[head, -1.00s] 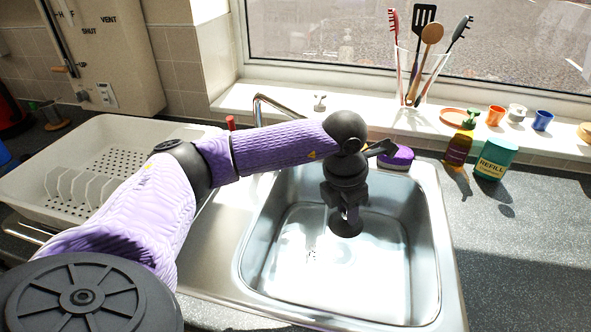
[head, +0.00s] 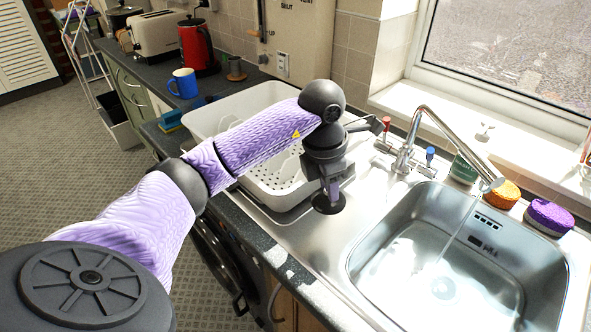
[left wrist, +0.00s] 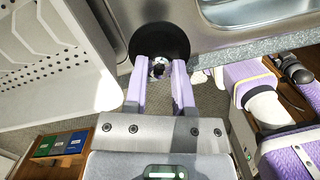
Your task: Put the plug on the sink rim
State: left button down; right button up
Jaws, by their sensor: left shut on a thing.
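My left gripper (head: 328,188) is shut on the plug, a round black disc (head: 328,205). In the head view the plug is held over the steel strip between the dish rack and the basin, near the counter's front edge. Whether it touches the steel I cannot tell. In the left wrist view the purple fingers (left wrist: 160,75) close on a small stem at the middle of the black plug (left wrist: 160,38). The sink rim (head: 362,238) and basin lie to the right of the plug. My right gripper is not in view.
The white dish rack (head: 225,108) stands just left of the gripper. The chrome tap (head: 425,112) rises behind the basin, with what looks like a thin stream falling from it. An orange sponge (head: 502,192) and a purple scrubber (head: 549,216) sit behind the basin.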

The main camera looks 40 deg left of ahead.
aim_at(319, 200)
pick_arm(q)
jog(key=f, duration=0.3)
jog(key=f+b, duration=0.1)
jog(key=f, duration=0.2)
jog(key=f+b, duration=0.1)
jog(key=f, duration=0.3)
jog(key=shift+s+a+f, duration=0.1)
jog(key=shift+s+a, duration=0.05)
jog(key=shift+a, duration=0.1)
jog(key=shift+c, duration=2.2)
grip_release()
jog(key=r, duration=0.3)
jog(key=s+r+p, duration=0.1)
jog(key=r, duration=0.3)
jog(key=r+p, duration=0.1)
jog(key=r, duration=0.3)
jog(key=shift+s+a+r, duration=0.2)
jog(key=shift+s+a, duration=0.05)
jog(key=shift+a, duration=0.15)
jog(key=shift+r, duration=0.35)
